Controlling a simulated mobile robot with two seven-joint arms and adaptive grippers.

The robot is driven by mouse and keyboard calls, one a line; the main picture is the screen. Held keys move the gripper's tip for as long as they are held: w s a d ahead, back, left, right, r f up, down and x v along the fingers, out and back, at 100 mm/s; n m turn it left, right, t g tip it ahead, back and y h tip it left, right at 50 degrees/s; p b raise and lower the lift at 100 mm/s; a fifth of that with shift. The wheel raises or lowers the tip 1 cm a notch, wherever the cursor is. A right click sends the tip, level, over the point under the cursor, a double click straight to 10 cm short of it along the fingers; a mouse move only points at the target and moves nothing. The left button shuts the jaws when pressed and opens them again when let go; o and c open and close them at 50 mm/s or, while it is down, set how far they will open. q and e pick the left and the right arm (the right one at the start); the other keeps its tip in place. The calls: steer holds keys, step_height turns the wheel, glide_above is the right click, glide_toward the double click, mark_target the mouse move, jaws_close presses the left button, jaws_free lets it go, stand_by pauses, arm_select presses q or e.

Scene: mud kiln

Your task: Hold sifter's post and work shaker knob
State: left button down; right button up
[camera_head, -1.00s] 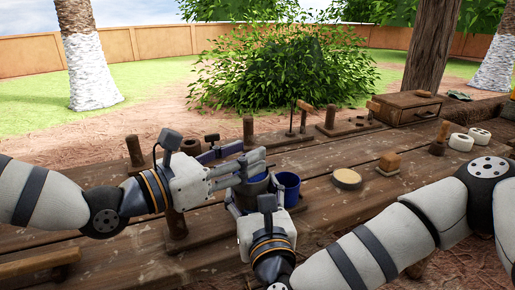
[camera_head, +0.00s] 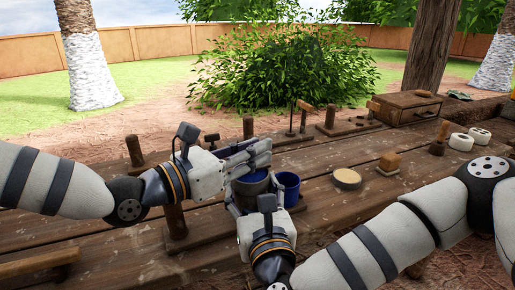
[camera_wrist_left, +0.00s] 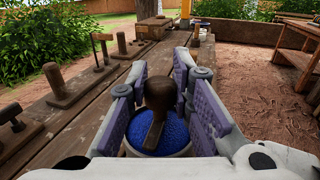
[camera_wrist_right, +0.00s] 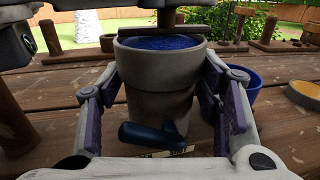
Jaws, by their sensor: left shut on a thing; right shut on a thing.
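A grey pot (camera_head: 252,186) with blue contents stands on the bench. It also shows in the right wrist view (camera_wrist_right: 158,85). My right gripper (camera_head: 247,205) has its fingers on both sides of the pot, near the bench. A dark blue handle (camera_wrist_right: 152,136) sticks out at the pot's lower front. My left gripper (camera_head: 250,155) is above the pot, its fingers closed around a dark brown knob (camera_wrist_left: 160,92) with a bar (camera_wrist_left: 153,133) below it. In the head view the fingers hide the knob. A brown post (camera_head: 175,220) stands left of the pot.
A blue cup (camera_head: 289,188) stands close to the pot's right. A round yellow-topped disc (camera_head: 346,179) and a wooden block (camera_head: 389,163) lie further right. Several upright pegs and a wooden box (camera_head: 404,107) line the bench's back. The front right of the bench is clear.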

arm_select(q)
steer(key=shift+s+a, duration=0.2)
steer(key=shift+a, duration=0.4)
steer(key=shift+s+a, duration=0.2)
steer(key=shift+a, duration=0.4)
steer(key=c, duration=1.4)
jaws_free()
steer(key=v, duration=1.2)
